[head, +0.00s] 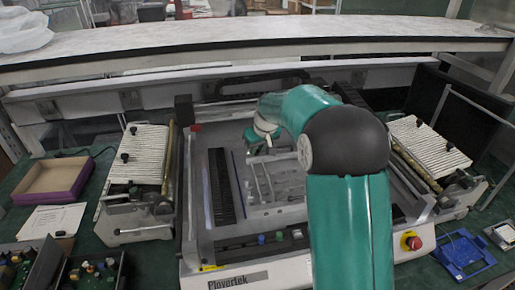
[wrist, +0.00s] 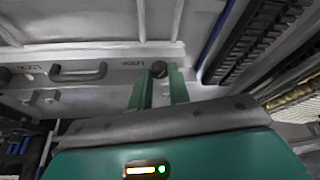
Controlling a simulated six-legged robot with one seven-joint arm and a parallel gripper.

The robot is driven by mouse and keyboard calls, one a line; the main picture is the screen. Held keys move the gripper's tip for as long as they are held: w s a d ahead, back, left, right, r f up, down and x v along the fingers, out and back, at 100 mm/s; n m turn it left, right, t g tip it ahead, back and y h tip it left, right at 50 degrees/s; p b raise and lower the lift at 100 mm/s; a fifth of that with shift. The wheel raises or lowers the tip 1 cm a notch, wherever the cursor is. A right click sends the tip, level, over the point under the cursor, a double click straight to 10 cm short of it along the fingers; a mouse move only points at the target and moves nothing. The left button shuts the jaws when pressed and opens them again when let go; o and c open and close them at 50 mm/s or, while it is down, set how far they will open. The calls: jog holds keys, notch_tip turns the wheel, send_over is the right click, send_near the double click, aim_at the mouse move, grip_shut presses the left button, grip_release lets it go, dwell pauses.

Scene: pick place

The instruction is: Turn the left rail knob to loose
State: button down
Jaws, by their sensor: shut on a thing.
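The left rail knob (wrist: 159,69) is a small dark round knob on the pale rail, seen in the wrist view. My gripper (wrist: 160,80) has its two green fingers on either side of it and is shut on it. Small lettering beside the knob is too blurred to read surely, so I cannot tell its setting. A second dark knob (wrist: 4,75) shows at the left edge of the wrist view, beyond a grey handle (wrist: 78,72). In the head view my gripper (head: 258,150) is low over the far part of the machine, and the held knob is not distinguishable.
The machine (head: 240,279) fills the middle, with a black slotted strip (head: 221,186) at its left. Feeder units (head: 139,160) and (head: 428,145) flank it. A red stop button (head: 412,242) is at front right. A purple-edged box (head: 55,180) and blue bracket (head: 463,250) lie on the bench.

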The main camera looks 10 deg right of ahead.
jog(key=shift+n, duration=0.3)
jog(key=n, duration=0.2)
jog(key=n+y, duration=0.1)
jog(key=n+g+y, duration=0.1)
jog(key=n, duration=0.1)
jog(key=shift+w+d+n, duration=0.2)
jog(key=shift+d+n, duration=0.1)
jog(key=n+g+y, duration=0.1)
jog(key=n, duration=0.2)
jog(key=shift+w+n, duration=0.15)
jog(key=shift+n, duration=0.15)
jog(key=n+g, duration=0.1)
jog(key=n, duration=0.2)
jog(key=shift+w+n+g, duration=0.15)
jog(key=shift+n+g, duration=0.15)
jog(key=n+g, duration=0.1)
jog(key=n, duration=0.1)
jog(key=n+g, duration=0.1)
jog(key=n, duration=0.2)
jog(key=shift+w+n, duration=0.2)
jog(key=shift+n, duration=0.1)
jog(key=n+g, duration=0.1)
jog(key=n, duration=0.1)
jog(key=n+h, duration=0.1)
jog(key=n, duration=0.1)
jog(key=shift+w+a+n+g, duration=0.1)
jog(key=shift+a+n+g, duration=0.05)
jog(key=shift+n+g, duration=0.25)
